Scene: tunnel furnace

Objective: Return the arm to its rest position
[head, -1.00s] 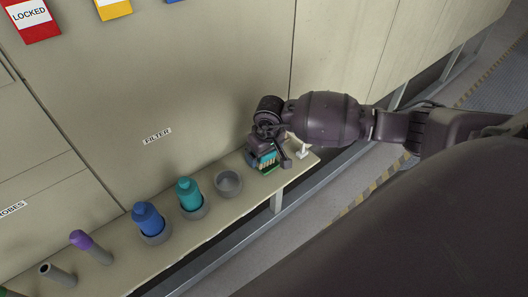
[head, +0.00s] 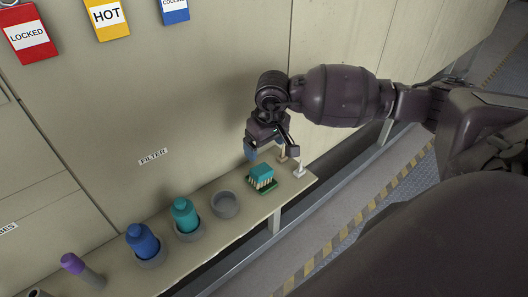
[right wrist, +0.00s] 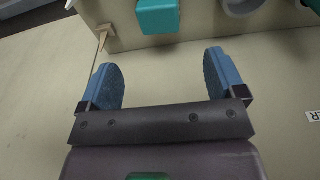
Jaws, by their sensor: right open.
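My right gripper (head: 268,152) hangs just above and behind the teal block on a green base (head: 262,178), which stands near the right end of the shelf. In the right wrist view, the two blue-padded fingers of my right gripper (right wrist: 165,78) are wide apart with nothing between them. The teal block (right wrist: 158,16) shows beyond the fingertips, clear of them. My right arm comes in from the right side of the head view. My left gripper is in neither view.
The narrow shelf (head: 208,243) runs along the beige panel wall. It holds an empty grey cup (head: 225,204), a teal bottle (head: 185,214), a blue bottle (head: 143,241), a purple-topped probe (head: 80,268) and a small white peg (head: 300,170). Signs hang above.

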